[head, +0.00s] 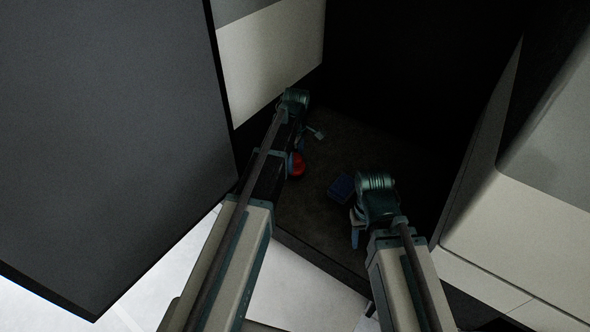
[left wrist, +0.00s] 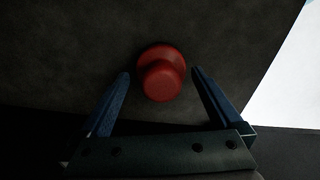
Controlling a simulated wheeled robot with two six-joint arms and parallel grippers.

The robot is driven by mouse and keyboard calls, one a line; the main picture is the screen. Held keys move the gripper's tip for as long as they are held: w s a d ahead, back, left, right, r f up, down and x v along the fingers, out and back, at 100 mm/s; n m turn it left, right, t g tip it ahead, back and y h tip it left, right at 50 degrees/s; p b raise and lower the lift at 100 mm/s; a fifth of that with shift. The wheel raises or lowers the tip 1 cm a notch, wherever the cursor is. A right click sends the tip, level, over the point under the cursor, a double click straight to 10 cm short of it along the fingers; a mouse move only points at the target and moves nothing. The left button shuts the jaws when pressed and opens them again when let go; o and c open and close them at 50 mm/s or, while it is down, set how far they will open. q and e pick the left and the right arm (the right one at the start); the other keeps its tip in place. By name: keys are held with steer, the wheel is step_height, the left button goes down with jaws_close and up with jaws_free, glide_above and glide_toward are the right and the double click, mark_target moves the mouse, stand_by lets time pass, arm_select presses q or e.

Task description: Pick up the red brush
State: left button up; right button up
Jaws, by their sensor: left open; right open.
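A red, round, knob-like object (left wrist: 161,72), which I take to be the red brush, is on the dark floor. No bristles show. It also shows in the head view (head: 298,165), partly hidden behind my left arm. My left gripper (left wrist: 160,75) is open, with one blue finger on each side of the red object in the picture. I cannot tell whether they touch it. My right gripper (head: 357,227) is in the head view, to the right of the red object and apart from it, holding nothing that I can see.
A small blue block-like thing (head: 341,188) lies on the dark floor (head: 320,215) between my two arms. A large dark panel (head: 110,140) stands at the left. Pale cabinet walls are at the upper left (head: 270,55) and right (head: 520,235). The space behind is very dark.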

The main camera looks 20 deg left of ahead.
mark_target(296, 167)
arm_select(q)
step_height(296, 167, down, 5)
steer(key=b, duration=0.4)
steer(key=shift+d+r, duration=0.1)
steer(key=shift+r, duration=0.05)
arm_select(e)
step_height(296, 167, down, 5)
steer(key=shift+r, duration=0.15)
arm_select(q)
steer(key=shift+s+r, duration=0.1)
arm_select(e)
steer(key=shift+r, duration=0.1)
arm_select(q)
steer(key=c, duration=1.4)
steer(key=shift+r+p, duration=0.2)
steer(key=shift+p, duration=0.1)
arm_select(e)
steer(key=shift+r, duration=0.2)
